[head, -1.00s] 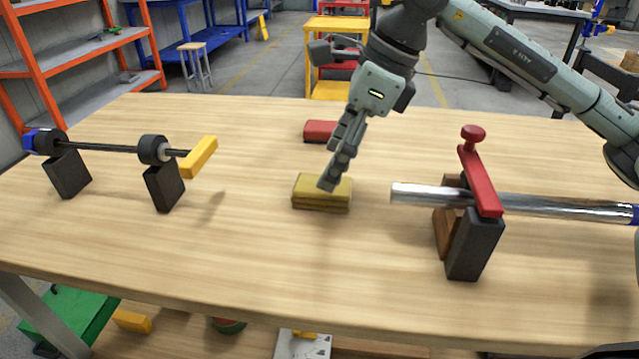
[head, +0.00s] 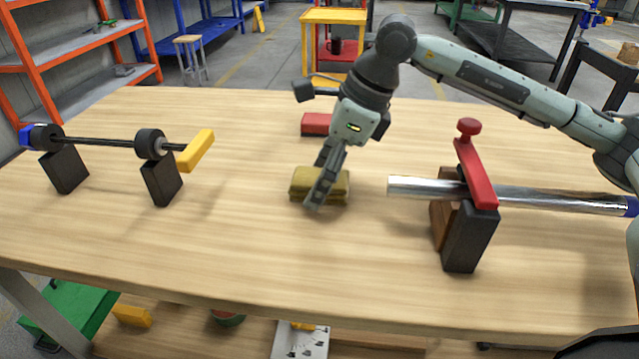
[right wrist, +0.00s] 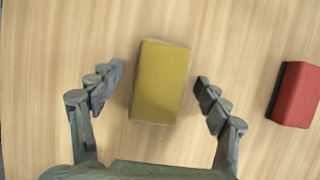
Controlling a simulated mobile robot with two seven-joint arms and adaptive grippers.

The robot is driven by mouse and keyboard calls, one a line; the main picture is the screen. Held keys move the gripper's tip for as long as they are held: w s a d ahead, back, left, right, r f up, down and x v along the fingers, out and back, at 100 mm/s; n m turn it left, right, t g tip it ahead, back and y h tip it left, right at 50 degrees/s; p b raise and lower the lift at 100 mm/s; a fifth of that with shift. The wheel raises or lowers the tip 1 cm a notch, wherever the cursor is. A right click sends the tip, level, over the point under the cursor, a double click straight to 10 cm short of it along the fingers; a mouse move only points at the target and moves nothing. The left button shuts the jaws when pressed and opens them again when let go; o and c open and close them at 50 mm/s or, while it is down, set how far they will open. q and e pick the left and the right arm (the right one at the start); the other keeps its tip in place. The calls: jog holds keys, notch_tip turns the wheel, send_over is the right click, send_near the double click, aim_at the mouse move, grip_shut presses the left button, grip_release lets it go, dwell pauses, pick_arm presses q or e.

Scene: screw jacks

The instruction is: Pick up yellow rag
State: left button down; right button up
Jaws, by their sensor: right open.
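The yellow rag (head: 338,188) is a folded, mustard-coloured block lying flat near the middle of the wooden table. My right gripper (head: 315,203) is over it, pointing down, and its fingers hide part of the rag in the head view. In the right wrist view the rag (right wrist: 160,82) lies between the two spread fingers of my right gripper (right wrist: 159,86), with a gap on each side. The gripper is open and holds nothing. My left gripper is not in view.
A red folded block (head: 317,124) lies behind the rag. A steel rod (head: 420,187) on a dark stand with a red clamp (head: 476,178) is at the right. A black rod with a yellow handle (head: 198,150) rests on two stands at the left. The front table area is clear.

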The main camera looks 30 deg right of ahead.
jog(key=shift+f, duration=0.2)
dwell(0.5)
jog(key=c, duration=1.2)
